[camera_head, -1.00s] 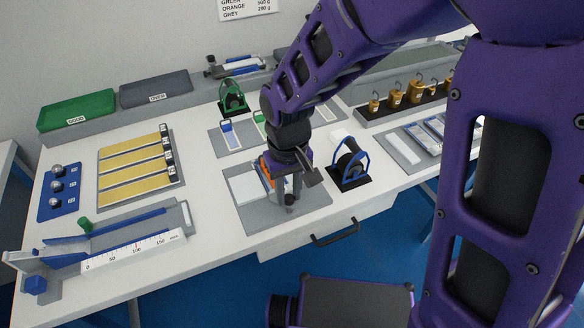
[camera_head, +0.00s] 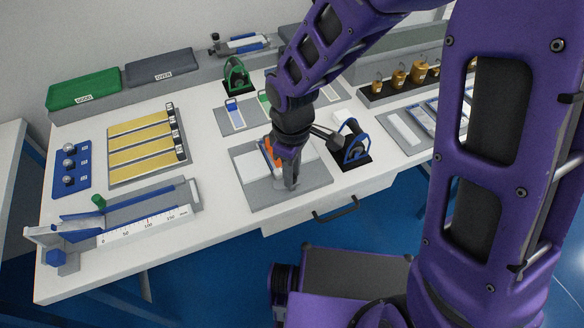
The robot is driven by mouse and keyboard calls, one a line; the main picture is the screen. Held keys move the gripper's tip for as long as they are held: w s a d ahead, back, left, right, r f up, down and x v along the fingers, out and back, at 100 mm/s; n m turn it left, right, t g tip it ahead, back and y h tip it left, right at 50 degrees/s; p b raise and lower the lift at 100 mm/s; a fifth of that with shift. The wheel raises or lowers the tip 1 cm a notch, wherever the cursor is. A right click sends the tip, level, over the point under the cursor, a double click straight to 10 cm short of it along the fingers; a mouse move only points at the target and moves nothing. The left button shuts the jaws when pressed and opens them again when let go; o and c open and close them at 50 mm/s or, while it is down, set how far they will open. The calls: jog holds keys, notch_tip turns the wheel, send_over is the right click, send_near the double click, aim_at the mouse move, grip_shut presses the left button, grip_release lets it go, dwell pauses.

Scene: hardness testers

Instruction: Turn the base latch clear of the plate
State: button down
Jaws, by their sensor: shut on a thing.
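My gripper (camera_head: 291,185) is in the middle of the table, pointing down over the front part of a grey base (camera_head: 262,195). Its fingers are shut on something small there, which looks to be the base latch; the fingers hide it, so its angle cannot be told. A white plate (camera_head: 251,165) lies on the base, left of the gripper. A blue strip and an orange part (camera_head: 269,150) show between the plate and the gripper. The gripper hides part of the base behind it.
A blue-framed stand (camera_head: 354,145) stands close right of the base. A ruler device (camera_head: 140,228) lies at the front left, beside a tray of yellow strips (camera_head: 143,143). Brass weights (camera_head: 418,70) stand at the back right. A drawer handle (camera_head: 335,210) juts below the table edge.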

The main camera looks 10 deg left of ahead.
dwell(0.3)
jog(key=c, duration=0.7)
grip_release()
jog(key=shift+o, duration=0.2)
notch_tip(320, 180, up, 18)
jog(key=p, duration=0.3)
jog(key=shift+f, duration=0.25)
